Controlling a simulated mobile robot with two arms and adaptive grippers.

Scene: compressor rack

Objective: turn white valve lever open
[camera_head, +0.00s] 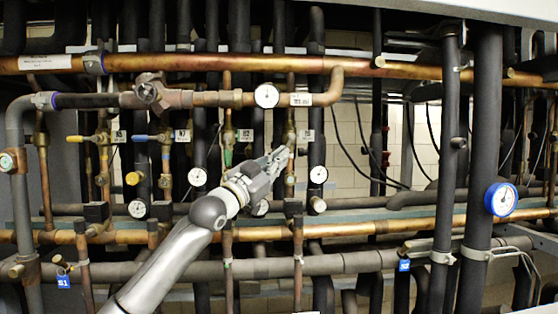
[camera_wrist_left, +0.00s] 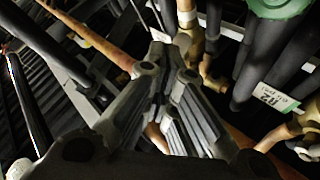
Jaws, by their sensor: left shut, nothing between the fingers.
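My left gripper (camera_head: 284,155) reaches up from the lower left in the head view. Its fingers are shut with nothing between them, and the tips are at a vertical copper pipe with a brass valve (camera_head: 290,136). In the left wrist view the shut fingers (camera_wrist_left: 165,66) point at brass fittings (camera_wrist_left: 207,67) just beyond. I cannot make out a white lever clearly; the gripper may cover it. I cannot tell whether the fingertips touch the valve or pipe. My right gripper is in neither view.
A horizontal copper pipe (camera_head: 200,62) runs above, and a grey pipe (camera_head: 330,262) crosses below. Round gauges (camera_head: 266,95) and a blue-rimmed gauge (camera_head: 501,199) stand around. Valves with yellow (camera_head: 75,139) and blue (camera_head: 140,138) levers are to the left. Pipes crowd the gripper closely.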

